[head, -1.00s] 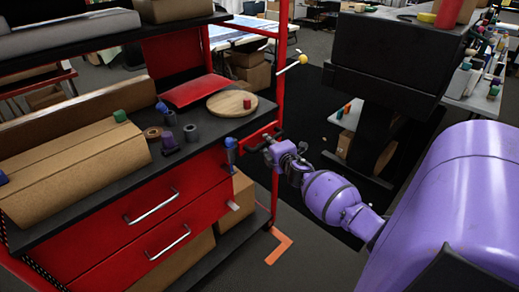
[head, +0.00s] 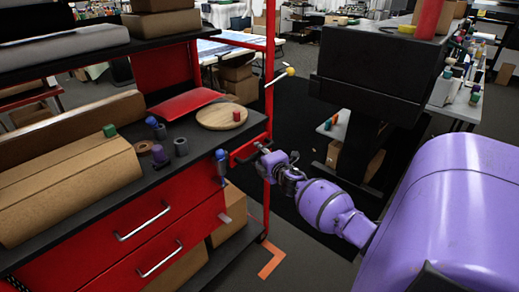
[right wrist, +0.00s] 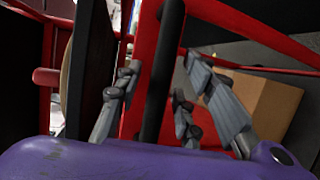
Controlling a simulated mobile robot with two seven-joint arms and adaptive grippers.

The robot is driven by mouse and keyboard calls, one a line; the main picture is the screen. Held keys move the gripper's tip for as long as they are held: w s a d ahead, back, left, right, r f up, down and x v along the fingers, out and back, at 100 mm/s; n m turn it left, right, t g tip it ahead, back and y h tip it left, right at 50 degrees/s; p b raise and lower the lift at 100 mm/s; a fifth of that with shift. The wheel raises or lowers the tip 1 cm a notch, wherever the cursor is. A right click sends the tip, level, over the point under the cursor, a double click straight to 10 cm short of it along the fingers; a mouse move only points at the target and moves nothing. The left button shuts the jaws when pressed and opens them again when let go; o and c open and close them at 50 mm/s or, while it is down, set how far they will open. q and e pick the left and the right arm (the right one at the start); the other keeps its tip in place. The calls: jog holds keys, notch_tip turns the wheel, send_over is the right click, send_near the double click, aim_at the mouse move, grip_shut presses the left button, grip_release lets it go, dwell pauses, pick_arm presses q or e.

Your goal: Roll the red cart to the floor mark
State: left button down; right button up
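The red cart (head: 176,212) with black shelves stands in the left half of the head view. It has a push handle (head: 245,148) at its right end; its black bar also shows in the right wrist view (right wrist: 157,85). My right gripper (head: 263,158) is at this handle. In the right wrist view its grey fingers (right wrist: 155,95) stand on either side of the bar, with narrow gaps visible, so I see no firm grip. The floor mark, an orange corner line (head: 271,262), lies beside the cart's near right corner. My left gripper is out of view.
Cardboard boxes (head: 68,185), rolls and a round wooden board (head: 222,116) lie on the cart. Grey floor around the orange mark is clear.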

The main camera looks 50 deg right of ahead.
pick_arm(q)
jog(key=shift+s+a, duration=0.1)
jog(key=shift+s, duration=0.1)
pick_arm(e)
jog(key=shift+a, duration=0.1)
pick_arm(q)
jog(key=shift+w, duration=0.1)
pick_arm(e)
jog(key=v, duration=1.2)
jog(key=shift+r, duration=0.15)
